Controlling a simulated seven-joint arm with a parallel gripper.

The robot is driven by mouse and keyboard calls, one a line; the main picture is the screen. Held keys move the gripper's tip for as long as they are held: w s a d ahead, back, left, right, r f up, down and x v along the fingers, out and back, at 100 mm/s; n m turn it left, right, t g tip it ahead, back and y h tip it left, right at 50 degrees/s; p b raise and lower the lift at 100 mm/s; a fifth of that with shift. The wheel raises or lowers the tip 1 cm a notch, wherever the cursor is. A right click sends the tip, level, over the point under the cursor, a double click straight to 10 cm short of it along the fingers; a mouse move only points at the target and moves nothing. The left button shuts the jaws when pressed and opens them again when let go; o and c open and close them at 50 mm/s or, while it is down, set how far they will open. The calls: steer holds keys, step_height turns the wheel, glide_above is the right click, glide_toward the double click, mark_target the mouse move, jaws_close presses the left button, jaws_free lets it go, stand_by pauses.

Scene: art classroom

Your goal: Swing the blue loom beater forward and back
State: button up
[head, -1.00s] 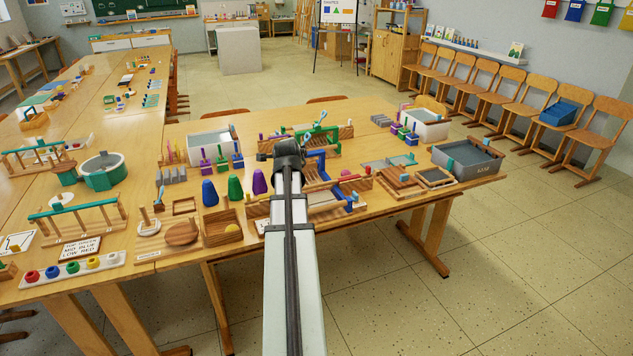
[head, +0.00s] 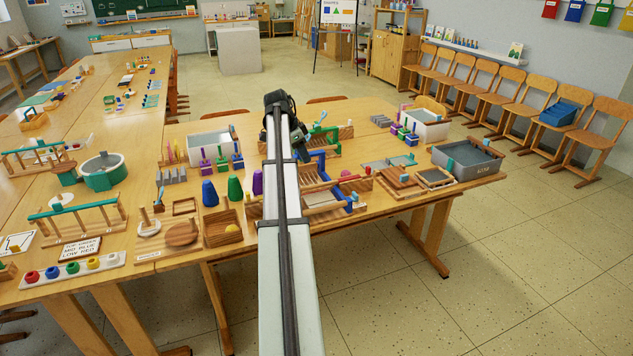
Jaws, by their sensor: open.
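The small wooden loom (head: 325,199) sits near the front edge of the table, partly hidden behind my arm. Its blue beater (head: 320,164) shows as a bent blue bar just right of my arm, with blue also low at the loom's right side. My dark gripper (head: 303,154) hangs from the arm's end, just above and left of the beater's upper part in the picture. It is open and holds nothing that I can see. The fingertips are small and dark, and I cannot tell whether they touch the beater.
A wooden rack with green parts (head: 324,134) stands right behind the gripper. A purple cone (head: 257,183), a green cone (head: 235,188) and a wooden box (head: 222,229) stand left. Wooden trays (head: 398,181) and a grey basin (head: 467,160) are right. Little table is free around the loom.

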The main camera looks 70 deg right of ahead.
mark_target(317, 185)
steer(key=x, duration=1.3)
steer(key=shift+s+f, duration=0.1)
steer(key=shift+f, duration=0.25)
jaws_close()
